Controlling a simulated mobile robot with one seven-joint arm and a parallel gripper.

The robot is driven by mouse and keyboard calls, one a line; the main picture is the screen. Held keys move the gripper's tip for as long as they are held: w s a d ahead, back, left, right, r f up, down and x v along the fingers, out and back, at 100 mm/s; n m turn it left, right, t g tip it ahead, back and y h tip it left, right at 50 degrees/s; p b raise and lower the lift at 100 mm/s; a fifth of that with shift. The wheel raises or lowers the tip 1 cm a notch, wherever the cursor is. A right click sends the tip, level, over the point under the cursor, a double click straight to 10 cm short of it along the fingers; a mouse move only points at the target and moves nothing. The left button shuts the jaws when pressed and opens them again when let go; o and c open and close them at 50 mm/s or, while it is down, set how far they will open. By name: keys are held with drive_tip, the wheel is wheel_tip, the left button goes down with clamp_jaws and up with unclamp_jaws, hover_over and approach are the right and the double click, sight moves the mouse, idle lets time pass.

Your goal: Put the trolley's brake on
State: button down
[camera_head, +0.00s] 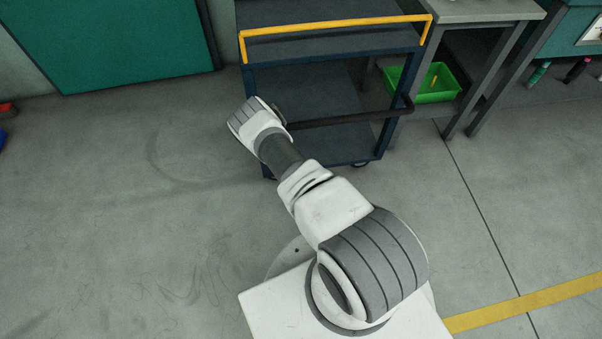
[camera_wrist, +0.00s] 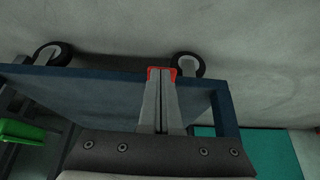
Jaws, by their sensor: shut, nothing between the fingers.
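The trolley (camera_head: 318,75) stands at the top centre of the head view, with a dark blue frame, grey decks and a yellow handle (camera_head: 335,25). Its blue frame also crosses the wrist view (camera_wrist: 90,76), with two black wheels (camera_wrist: 187,65) beyond it. A small red piece (camera_wrist: 151,73), probably the brake pedal, shows around my fingertips, close to the right-hand wheel. My gripper (camera_wrist: 161,74) is shut and empty, its tips overlapping the red piece. I cannot tell whether they touch it. In the head view my arm hides the gripper and the pedal.
A black bar (camera_head: 345,118) crosses the trolley's near side. A teal panel (camera_head: 115,45) stands behind left.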

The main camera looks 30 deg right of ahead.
drive_tip(key=shift+s+f+b, duration=0.1)
drive_tip(key=shift+f+b, duration=0.3)
drive_tip(key=shift+f, duration=0.25)
drive_tip(key=shift+s+f, duration=0.1)
drive_tip(key=shift+f, duration=0.05)
